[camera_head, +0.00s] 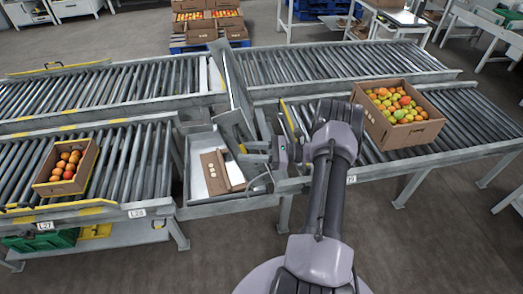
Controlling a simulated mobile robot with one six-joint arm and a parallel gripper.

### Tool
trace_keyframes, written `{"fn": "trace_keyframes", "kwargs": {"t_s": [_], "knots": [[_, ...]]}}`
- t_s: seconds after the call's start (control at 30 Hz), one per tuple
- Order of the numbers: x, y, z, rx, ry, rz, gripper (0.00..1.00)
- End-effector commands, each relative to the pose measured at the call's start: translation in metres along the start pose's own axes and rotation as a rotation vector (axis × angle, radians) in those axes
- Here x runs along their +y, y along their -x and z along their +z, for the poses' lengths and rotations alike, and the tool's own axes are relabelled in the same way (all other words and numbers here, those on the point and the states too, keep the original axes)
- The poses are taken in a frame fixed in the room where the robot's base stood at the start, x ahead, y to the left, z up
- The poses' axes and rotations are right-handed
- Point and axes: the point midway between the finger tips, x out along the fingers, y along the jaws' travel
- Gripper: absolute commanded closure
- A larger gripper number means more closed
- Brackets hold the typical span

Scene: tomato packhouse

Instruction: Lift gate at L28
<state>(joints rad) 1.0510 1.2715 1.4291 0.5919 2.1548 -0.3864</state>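The label L28 (137,212) is on the front rail at the right end of the left near conveyor. Right of it is a gap in the roller line with a low metal tray. A grey metal panel (236,82) stands tilted up at the gap, leaning across the far line; I take it to be the gate, though its hinge is not clear. My gripper (258,152) is at the right side of the gap, pointing left, close to the panel's lower bracket. Whether it touches the bracket, and whether its fingers are open, cannot be told.
A flat cardboard piece (222,172) lies in the tray. A box of tomatoes (414,137) sits on the right conveyor beside my arm. A smaller box (44,188) of orange-red tomatoes is on the left conveyor. Stacked boxes (201,35) stand behind. Floor in front is clear.

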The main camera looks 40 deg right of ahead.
Motion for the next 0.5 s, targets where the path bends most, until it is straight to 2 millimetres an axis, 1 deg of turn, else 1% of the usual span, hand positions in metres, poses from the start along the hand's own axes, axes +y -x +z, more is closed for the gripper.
{"fn": "trace_keyframes", "kwargs": {"t_s": [0.07, 0.17, 0.3, 0.4, 0.5], "knots": [[-0.001, 0.016, 0.002, 0.000, 0.000, -0.004, 0.66], [-0.001, 0.046, 0.002, 0.000, 0.000, -0.006, 0.66], [0.000, 0.093, 0.001, 0.001, 0.002, -0.006, 0.66], [0.000, 0.123, 0.000, 0.001, 0.001, -0.005, 0.66], [0.000, 0.146, 0.000, 0.001, 0.001, -0.004, 0.66]]}}
